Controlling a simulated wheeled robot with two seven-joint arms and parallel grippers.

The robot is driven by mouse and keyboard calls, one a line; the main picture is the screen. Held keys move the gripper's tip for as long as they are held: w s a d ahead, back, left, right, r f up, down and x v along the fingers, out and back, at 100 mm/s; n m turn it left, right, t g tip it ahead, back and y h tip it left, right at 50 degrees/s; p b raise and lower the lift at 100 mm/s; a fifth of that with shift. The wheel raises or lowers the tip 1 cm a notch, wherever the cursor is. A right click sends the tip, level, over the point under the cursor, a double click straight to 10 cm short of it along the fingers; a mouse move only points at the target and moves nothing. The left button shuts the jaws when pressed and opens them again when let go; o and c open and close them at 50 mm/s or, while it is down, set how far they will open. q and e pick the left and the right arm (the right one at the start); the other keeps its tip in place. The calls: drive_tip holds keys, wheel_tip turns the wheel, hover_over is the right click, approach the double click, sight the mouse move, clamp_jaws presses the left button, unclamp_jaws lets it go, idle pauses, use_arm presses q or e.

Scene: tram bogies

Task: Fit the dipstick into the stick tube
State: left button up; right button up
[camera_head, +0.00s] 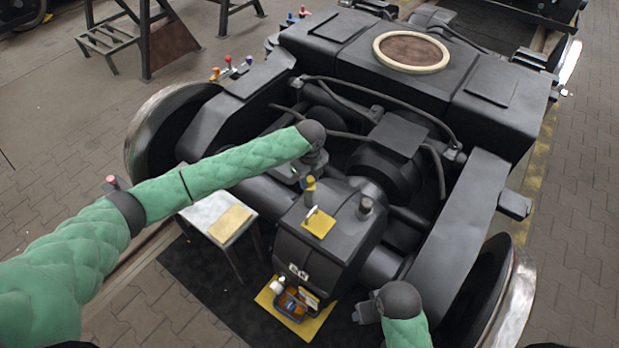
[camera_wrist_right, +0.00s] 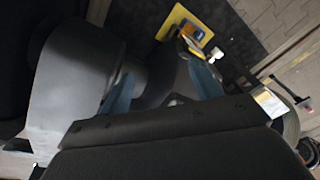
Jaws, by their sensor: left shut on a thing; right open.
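My left gripper (camera_head: 309,178) is shut on the dipstick (camera_head: 310,184), whose small yellow top shows above the dark gearbox housing (camera_head: 328,258). The dipstick's lower part is hard to make out. I cannot tell the stick tube for certain; a short dark stub with a grey cap (camera_head: 366,206) stands on the housing to the right of the dipstick. My right gripper (camera_head: 366,311) is low, to the right of the housing's front. In the right wrist view its blue fingers (camera_wrist_right: 160,88) are apart with nothing held between them.
A yellow cloth (camera_head: 320,225) lies on the housing, with a small white item (camera_head: 311,211) beside it. A blue tray of supplies (camera_head: 292,303) stands on a yellow mat (camera_head: 266,298) below. A small table (camera_head: 205,208) stands left. Bogie frame and wheels (camera_head: 515,300) surround the housing.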

use_arm(q)
drive_tip(key=shift+f, duration=0.1)
drive_tip(key=o, duration=1.2)
drive_tip(key=shift+c, duration=0.2)
use_arm(e)
drive_tip(key=shift+f, duration=0.1)
use_arm(q)
drive_tip(key=shift+r+b, duration=0.8)
drive_tip(key=shift+r, duration=3.1)
use_arm(e)
drive_tip(key=shift+s+d+r, duration=0.1)
drive_tip(key=shift+s+r, duration=0.15)
drive_tip(key=shift+r, duration=0.5)
drive_tip(key=shift+s+r, duration=0.25)
drive_tip(key=shift+r, duration=0.5)
drive_tip(key=shift+s+d+r, duration=0.1)
drive_tip(key=shift+s+r, duration=0.15)
drive_tip(key=shift+r, duration=0.5)
drive_tip(key=shift+f, duration=0.1)
